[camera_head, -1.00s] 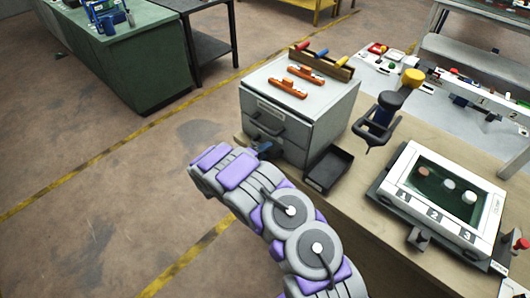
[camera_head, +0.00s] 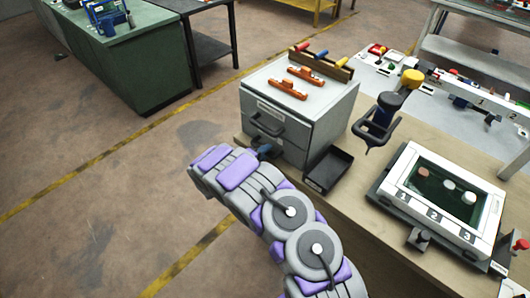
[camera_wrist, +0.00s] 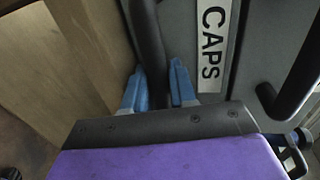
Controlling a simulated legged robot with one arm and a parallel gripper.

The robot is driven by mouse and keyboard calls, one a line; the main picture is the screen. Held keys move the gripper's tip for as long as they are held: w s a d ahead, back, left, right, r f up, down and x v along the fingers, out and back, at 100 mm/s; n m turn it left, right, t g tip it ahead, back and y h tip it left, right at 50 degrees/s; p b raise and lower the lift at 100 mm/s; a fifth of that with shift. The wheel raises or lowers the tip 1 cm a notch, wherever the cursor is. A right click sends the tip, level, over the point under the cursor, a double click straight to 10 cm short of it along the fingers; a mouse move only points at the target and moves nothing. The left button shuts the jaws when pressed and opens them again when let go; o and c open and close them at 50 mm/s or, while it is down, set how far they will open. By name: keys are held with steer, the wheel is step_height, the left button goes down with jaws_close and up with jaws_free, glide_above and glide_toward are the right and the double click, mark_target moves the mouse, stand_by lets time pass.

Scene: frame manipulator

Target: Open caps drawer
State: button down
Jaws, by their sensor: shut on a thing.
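A grey two-drawer cabinet (camera_head: 325,122) stands on the workbench. In the wrist view the CAPS label (camera_wrist: 212,45) is on the drawer front, right beside a dark bar handle (camera_wrist: 148,35). My gripper (camera_wrist: 158,85) has its blue fingers on both sides of this handle, shut on it. In the head view my gripper (camera_head: 264,151) is at the lower drawer, below the upper drawer's handle (camera_head: 268,126). My arm hides part of the lower front. No open gap shows at the lower drawer.
Orange parts (camera_head: 288,89) and a wooden rack with coloured handles (camera_head: 320,65) are on the cabinet top. A black tray (camera_head: 328,169) sits beside the cabinet. A white-framed panel (camera_head: 443,195) stands on the bench to the right. The floor left of the bench is clear.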

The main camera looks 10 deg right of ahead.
steer(key=shift+s+a+f, duration=0.1)
steer(key=shift+f, duration=0.05)
steer(key=f+p+v, duration=0.2)
steer(key=p+v, duration=0.1)
steer(key=v, duration=0.6)
steer(key=f+p+v, duration=0.2)
steer(key=v, duration=0.7)
steer(key=shift+p+v, duration=0.4)
steer(key=shift+v, duration=0.35)
steer(key=shift+s+f, duration=0.1)
steer(key=shift+f, duration=0.05)
steer(key=c, duration=1.2)
jaws_free()
steer(key=shift+o, duration=0.6)
steer(key=p+v, duration=0.1)
steer(key=v, duration=1.6)
steer(key=shift+a+p, duration=0.25)
steer(key=shift+p, duration=0.05)
